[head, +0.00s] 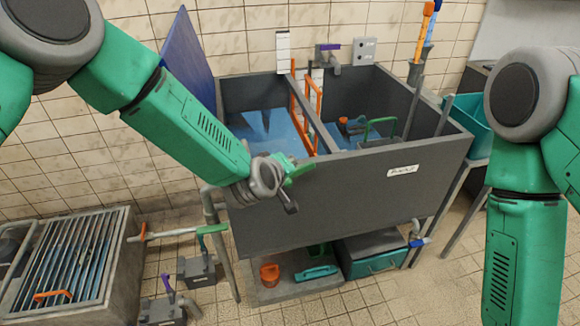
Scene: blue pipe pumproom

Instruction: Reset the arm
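My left arm reaches in from the upper left. Its gripper (298,187) is in front of the near wall of the large grey sink tank (345,190). A green-tipped part and a dark finger stand apart, and I see nothing held between them. My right arm (523,250) hangs down along the right side. Its gripper is below the picture and hidden from view.
The tank has two basins with blue floors and an orange rack (305,105) between them. A shelf below holds an orange cup (269,274) and a teal bin (375,262). A grated basin (70,262) stands lower left. Tiled floor (440,285) shows lower right.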

